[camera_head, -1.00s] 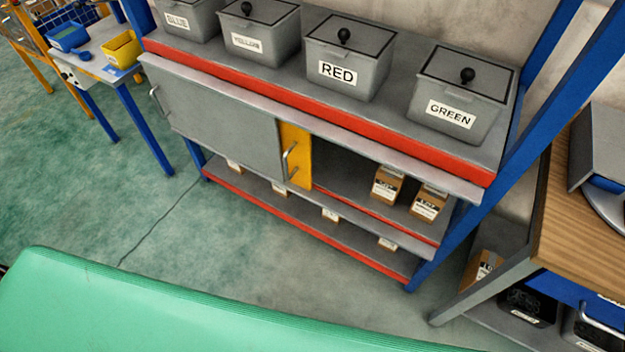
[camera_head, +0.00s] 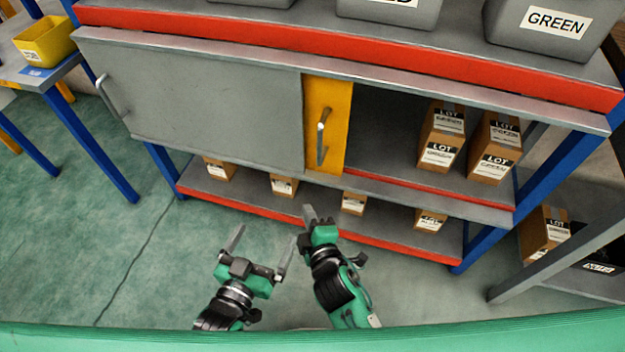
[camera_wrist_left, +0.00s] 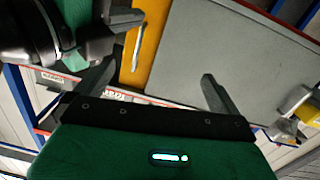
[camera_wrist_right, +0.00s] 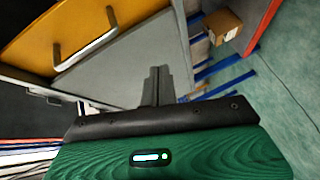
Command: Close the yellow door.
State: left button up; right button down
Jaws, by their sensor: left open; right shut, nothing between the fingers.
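The yellow door (camera_head: 341,112) shows as a narrow upright strip beside the right edge of the grey door (camera_head: 215,105). Its metal handle (camera_head: 321,140) is on the strip. The cabinet bay to its right is open. My right gripper (camera_head: 309,213) is shut and empty, below and in front of the yellow door, apart from the handle. The right wrist view also shows the yellow door (camera_wrist_right: 100,18) and handle (camera_wrist_right: 85,47) beyond the shut fingers. My left gripper (camera_head: 260,248) is open and empty, lower and to the left. The left wrist view shows the yellow door (camera_wrist_left: 152,42) beyond its fingers.
Two LOT boxes stand in the open bay, the nearer-left one (camera_head: 441,137) and another (camera_head: 495,147). Several boxes sit on the lower shelf (camera_head: 250,194). A blue post (camera_head: 555,165) bounds the right side. My two grippers are close together.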

notch_tip(320, 180, up, 6)
jog(key=n+t+b, duration=0.2)
pick_arm(q)
notch_tip(320, 180, up, 6)
jog(key=s+t, duration=0.1)
jog(key=t, duration=0.1)
jog(key=shift+s+a+r+h, duration=0.2)
jog(key=shift+r+h, duration=0.05)
jog(key=shift+h, duration=0.15)
pick_arm(e)
jog(key=w+d, duration=0.1)
jog(key=w, duration=0.9)
jog(key=shift+r+n, duration=0.2)
jog(key=shift+n, duration=0.1)
jog(key=shift+d, duration=0.1)
